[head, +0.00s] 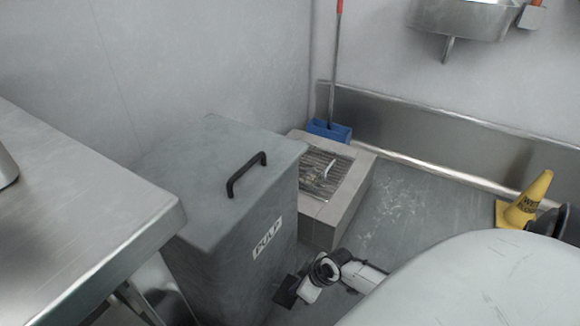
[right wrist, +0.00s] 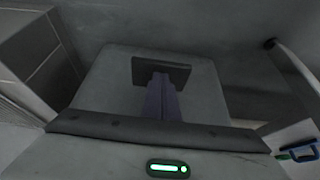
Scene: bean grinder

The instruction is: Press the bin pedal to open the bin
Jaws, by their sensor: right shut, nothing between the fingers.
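The grey bin (head: 230,200), labelled PULP, stands between the steel table and the tiled plinth. Its lid, with a black handle (head: 245,174), is closed. My right gripper (head: 290,288) is low beside the labelled face of the bin. It is shut and holds nothing. A dark plate (right wrist: 150,71) shows at the end of a narrow shaft in the right wrist view. I cannot tell whether this plate is the pedal or part of my gripper, nor whether anything touches. The bin's foot is outside the head view. My left gripper is not in view.
The steel table (head: 70,200) is close on the left of the bin. The tiled plinth (head: 330,215) with a drain grate is behind it on the right. A blue broom (head: 330,130) leans at the wall. A yellow cone (head: 528,200) stands at right. Open floor lies between.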

